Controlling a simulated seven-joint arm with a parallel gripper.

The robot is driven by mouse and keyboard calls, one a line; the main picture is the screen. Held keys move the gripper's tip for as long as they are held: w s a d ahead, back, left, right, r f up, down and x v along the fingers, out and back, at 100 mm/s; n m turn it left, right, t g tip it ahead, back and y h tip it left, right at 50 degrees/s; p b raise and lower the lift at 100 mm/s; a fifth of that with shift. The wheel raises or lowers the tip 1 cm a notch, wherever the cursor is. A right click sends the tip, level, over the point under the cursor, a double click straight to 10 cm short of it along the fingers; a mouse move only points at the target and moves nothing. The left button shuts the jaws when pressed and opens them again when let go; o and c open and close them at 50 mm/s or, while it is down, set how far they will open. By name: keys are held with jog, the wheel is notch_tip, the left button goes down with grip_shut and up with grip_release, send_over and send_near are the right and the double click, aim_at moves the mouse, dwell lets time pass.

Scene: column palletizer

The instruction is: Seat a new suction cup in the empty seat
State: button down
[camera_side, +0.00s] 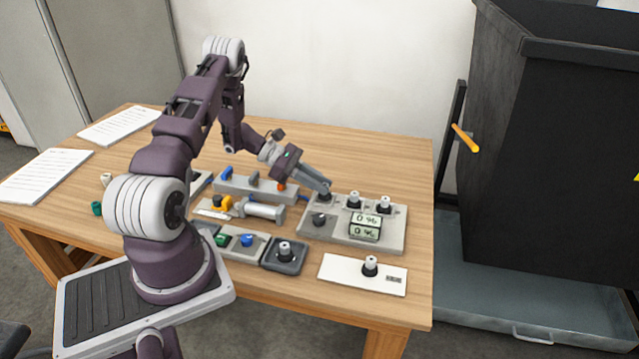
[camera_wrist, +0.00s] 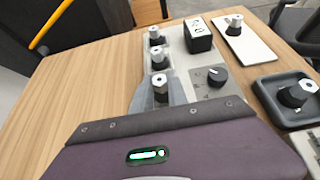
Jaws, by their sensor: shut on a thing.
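The grey fixture block (camera_side: 385,243) stands on the table with a row of seats along its back edge. Two black-and-white suction cups (camera_side: 354,200) (camera_side: 385,204) stand upright in that row; they also show in the wrist view (camera_wrist: 158,58) (camera_wrist: 155,36). My gripper (camera_side: 325,193) is at the row's left end, pointing down at a slant. In the wrist view it is shut on a third suction cup (camera_wrist: 160,86), upright and in line with the others. The fingers hide its base, so I cannot tell if it is fully down in its seat.
A black knob (camera_wrist: 217,76) and a display (camera_side: 365,227) sit on the block. One more cup (camera_side: 284,251) stands in a dark tray (camera_side: 273,268), another (camera_side: 370,266) on a white card (camera_side: 345,273). A grey rack (camera_side: 240,188) is left of the block.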

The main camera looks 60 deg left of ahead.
jog(key=shift+f, duration=0.6)
jog(key=c, duration=1.6)
grip_release()
jog(key=shift+v, duration=5.5)
